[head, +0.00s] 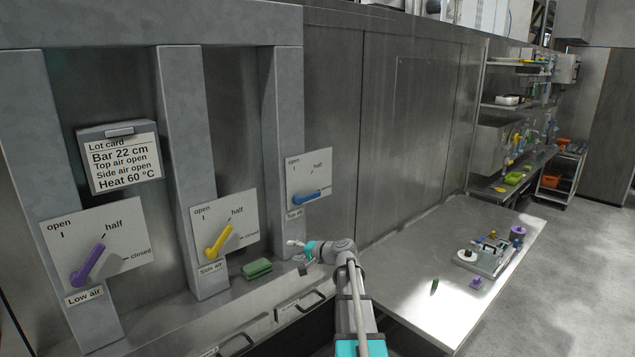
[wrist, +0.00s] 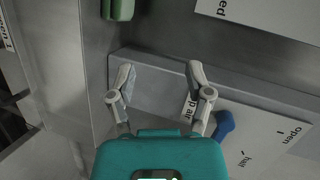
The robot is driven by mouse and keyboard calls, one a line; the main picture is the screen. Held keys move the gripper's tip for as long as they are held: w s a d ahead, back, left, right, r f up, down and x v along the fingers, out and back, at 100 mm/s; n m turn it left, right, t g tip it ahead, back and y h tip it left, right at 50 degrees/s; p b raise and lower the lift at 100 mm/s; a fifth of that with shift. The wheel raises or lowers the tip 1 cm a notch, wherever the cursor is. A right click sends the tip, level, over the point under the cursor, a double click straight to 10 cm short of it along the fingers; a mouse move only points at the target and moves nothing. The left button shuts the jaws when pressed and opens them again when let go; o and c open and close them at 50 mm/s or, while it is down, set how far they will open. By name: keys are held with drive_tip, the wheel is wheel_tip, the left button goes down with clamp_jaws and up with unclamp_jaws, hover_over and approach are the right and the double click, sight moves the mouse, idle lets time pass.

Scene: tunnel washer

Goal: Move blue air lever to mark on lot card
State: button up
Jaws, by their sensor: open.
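The blue air lever (head: 307,197) is on the right-hand dial plate (head: 308,168), lying nearly level and pointing right, away from the "open" and "half" marks. The lot card (head: 125,163) at left reads "Bar 22 cm, Top air open, Side air open, Heat 60 °C". My gripper (head: 297,250) is just below the blue lever's plate, open and empty. In the wrist view its two fingers (wrist: 161,92) are spread, with the label ending "p air" (wrist: 187,107) between them. The blue lever (wrist: 224,124) is just outside the right finger, apparently apart from it.
A purple lever (head: 88,265) and a yellow lever (head: 219,241) are on plates to the left, both pointing up and right. A green block (head: 257,268) lies on the ledge beside my gripper. A steel table (head: 420,270) at right holds small items.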

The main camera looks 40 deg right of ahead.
sight(316, 196)
drive_tip(key=s+d+r+m+t+h+p, duration=0.1)
drive_tip(key=d+r+m+t+h+p, duration=0.1)
drive_tip(key=d+r, duration=0.3)
drive_tip(key=s+d+r+m+t+h+p, duration=0.1)
drive_tip(key=d+r, duration=0.5)
drive_tip(key=d, duration=0.6)
drive_tip(key=shift+s+r+m+t+h+p, duration=0.2)
drive_tip(key=shift+s+m+t+h+p, duration=0.3)
drive_tip(key=shift+m+p, duration=0.45)
drive_tip(key=w, duration=0.9)
drive_tip(key=w+a, duration=0.1)
drive_tip(key=w, duration=0.3)
drive_tip(key=shift+w, duration=0.35)
clamp_jaws()
drive_tip(key=shift+d, duration=0.1)
drive_tip(key=shift+a, duration=0.2)
